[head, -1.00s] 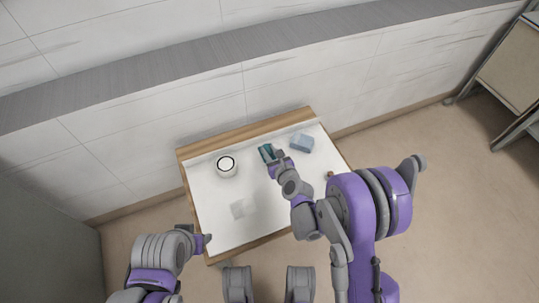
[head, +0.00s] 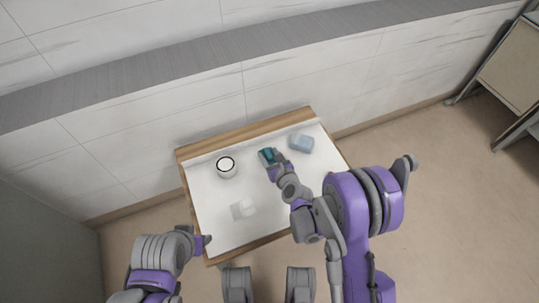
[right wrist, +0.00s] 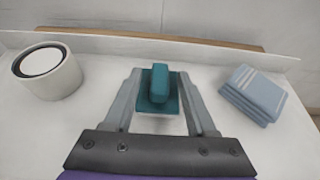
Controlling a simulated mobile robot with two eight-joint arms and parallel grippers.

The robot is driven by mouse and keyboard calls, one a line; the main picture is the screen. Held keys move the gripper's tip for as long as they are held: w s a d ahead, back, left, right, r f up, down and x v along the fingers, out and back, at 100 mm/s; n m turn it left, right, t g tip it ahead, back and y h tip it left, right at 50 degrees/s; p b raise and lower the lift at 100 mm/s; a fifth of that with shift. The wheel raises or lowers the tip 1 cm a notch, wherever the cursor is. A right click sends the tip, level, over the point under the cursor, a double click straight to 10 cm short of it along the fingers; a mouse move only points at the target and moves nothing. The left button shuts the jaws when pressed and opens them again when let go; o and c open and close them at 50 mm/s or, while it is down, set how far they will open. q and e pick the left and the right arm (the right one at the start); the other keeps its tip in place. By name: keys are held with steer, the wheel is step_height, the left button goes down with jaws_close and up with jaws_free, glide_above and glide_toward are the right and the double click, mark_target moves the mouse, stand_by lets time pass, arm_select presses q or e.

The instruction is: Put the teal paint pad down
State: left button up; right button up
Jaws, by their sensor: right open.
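The teal paint pad (head: 266,155) is on the white tabletop (head: 215,215), toward its back edge. In the right wrist view the pad (right wrist: 160,85) shows a block-like grip on a flat, wider base. My right gripper (right wrist: 160,88) is open, with one finger on each side of the pad and a visible gap to its grip. In the head view this gripper (head: 271,160) reaches the pad from the front right. My left gripper (head: 205,241) is off the table's front left edge, away from the pad; its jaws are too small to read.
A white round container with a dark ring on top (head: 226,167) stands left of the pad. A folded blue cloth (head: 301,144) lies to its right. A low white back ledge (right wrist: 225,54) runs behind.

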steer(key=p+v, duration=0.1)
steer(key=v, duration=1.1)
steer(key=shift+r+p, duration=0.15)
steer(key=shift+p, duration=0.25)
steer(key=shift+r, duration=0.1)
steer(key=s+d+r+n+g+h, duration=0.1)
steer(key=s+d+r+n+g, duration=0.1)
steer(key=s+n, duration=0.5)
steer(key=s+d+r+n+g+h, duration=0.2)
steer(key=s+d+n, duration=0.4)
steer(key=n, duration=0.8)
steer(key=s+d+r+n+g+h, duration=0.2)
steer(key=s+d+r+n+g, duration=0.2)
steer(key=s+n, duration=0.5)
steer(key=shift+s+d+r+n, duration=0.25)
steer(key=shift+d+r+n, duration=0.35)
steer(key=shift+r+n, duration=0.25)
steer(key=shift+r, duration=0.1)
